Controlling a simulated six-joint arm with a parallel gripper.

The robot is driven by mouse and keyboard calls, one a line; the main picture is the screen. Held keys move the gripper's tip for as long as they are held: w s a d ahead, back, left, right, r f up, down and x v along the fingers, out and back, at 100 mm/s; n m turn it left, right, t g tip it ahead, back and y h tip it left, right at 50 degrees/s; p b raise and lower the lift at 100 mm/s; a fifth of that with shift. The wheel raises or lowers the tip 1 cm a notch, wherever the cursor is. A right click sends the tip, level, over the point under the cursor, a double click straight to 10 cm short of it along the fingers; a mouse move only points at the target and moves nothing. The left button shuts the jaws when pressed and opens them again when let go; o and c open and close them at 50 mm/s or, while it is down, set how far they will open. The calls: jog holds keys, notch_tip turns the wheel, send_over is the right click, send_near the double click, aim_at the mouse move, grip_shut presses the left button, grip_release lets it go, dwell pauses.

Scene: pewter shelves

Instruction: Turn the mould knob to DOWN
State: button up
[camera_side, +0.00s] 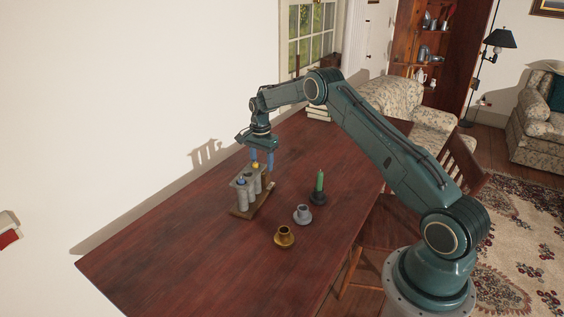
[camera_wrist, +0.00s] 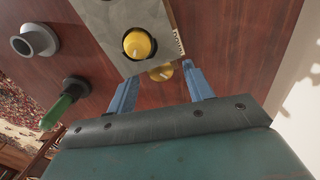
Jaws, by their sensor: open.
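The grey candle mould (camera_side: 243,197) stands upright on a wooden base at the table's middle, with several tubes. In the wrist view its grey top plate (camera_wrist: 105,25) shows a yellow round piece (camera_wrist: 138,45) set in a dark hole. A second yellow round piece (camera_wrist: 160,72), partly hidden by the plate, shows beyond its edge between my fingertips. I cannot tell for certain which is the knob. Small lettering that seems to read DOWN (camera_wrist: 178,42) is beside the plate. My gripper (camera_side: 263,165) is open, pointing down over the mould's far end; its blue fingers (camera_wrist: 160,78) hold nothing.
A green candle in a dark holder (camera_side: 319,190), a grey cup-like holder (camera_side: 302,214) and a brass one (camera_side: 284,236) stand right of the mould. The wall (camera_side: 120,110) is close on the left. The near table (camera_side: 190,270) is clear.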

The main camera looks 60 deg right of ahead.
jog(key=shift+f, duration=0.15)
jog(key=c, duration=1)
jog(key=shift+n, duration=1.6)
jog(key=o, duration=1)
